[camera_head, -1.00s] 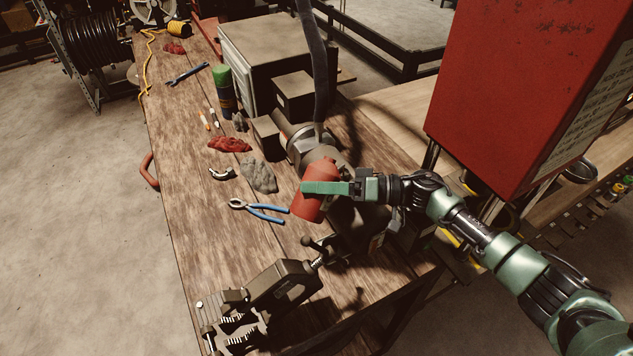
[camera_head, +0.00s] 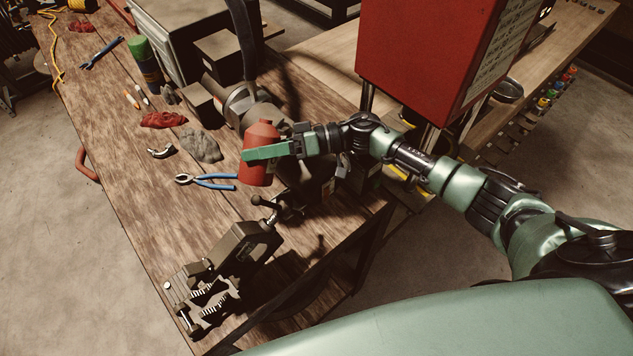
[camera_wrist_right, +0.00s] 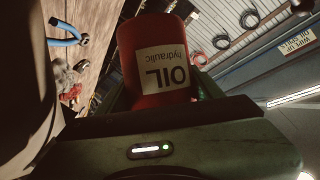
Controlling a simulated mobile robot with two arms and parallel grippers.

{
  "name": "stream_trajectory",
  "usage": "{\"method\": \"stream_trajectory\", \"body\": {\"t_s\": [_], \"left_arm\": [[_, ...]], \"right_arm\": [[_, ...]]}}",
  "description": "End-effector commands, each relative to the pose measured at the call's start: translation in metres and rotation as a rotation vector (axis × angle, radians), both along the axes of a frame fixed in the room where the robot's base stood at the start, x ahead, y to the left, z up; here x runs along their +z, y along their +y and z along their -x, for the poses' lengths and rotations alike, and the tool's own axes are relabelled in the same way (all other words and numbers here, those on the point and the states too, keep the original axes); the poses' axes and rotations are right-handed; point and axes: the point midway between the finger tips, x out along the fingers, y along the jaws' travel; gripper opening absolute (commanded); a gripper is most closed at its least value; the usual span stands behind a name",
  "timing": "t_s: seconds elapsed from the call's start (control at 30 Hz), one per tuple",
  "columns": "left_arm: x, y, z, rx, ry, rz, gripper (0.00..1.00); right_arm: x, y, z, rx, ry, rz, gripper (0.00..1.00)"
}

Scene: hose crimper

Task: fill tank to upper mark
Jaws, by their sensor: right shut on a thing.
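A red bottle (camera_head: 259,145) is held by my right gripper (camera_head: 265,152) above the workbench. In the right wrist view the bottle (camera_wrist_right: 153,65) has a white label reading "OIL hydraulic", which appears upside down there. In the head view the bottle looks roughly upright with a slight lean. Behind it on the bench is a dark cylindrical machine body (camera_head: 238,103) with a thick dark hose (camera_head: 245,40) rising from it. I cannot make out a tank level or an upper mark. My left gripper is not in view.
A vise (camera_head: 215,265) stands at the bench's near end. Blue-handled pliers (camera_head: 210,181), a grey rag (camera_head: 201,145) and a red rag (camera_head: 163,120) lie left of the bottle. A red cabinet (camera_head: 430,50) stands behind my right arm. The wooden bench's left strip (camera_head: 110,130) is mostly clear.

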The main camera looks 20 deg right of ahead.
Motion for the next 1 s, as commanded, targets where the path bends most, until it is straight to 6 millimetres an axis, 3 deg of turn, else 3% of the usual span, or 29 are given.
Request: {"method": "stream_trajectory", "body": {"t_s": [0.23, 0.63, 1.0], "left_arm": [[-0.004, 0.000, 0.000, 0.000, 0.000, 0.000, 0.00], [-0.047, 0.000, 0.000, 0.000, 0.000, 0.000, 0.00], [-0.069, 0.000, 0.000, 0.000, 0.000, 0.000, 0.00]], "right_arm": [[0.001, 0.002, 0.000, 0.004, -0.017, 0.002, 0.01], [-0.021, 0.005, 0.000, 0.009, -0.270, 0.194, 0.01], [-0.021, -0.006, -0.010, -0.011, -0.438, 0.340, 0.01]]}}
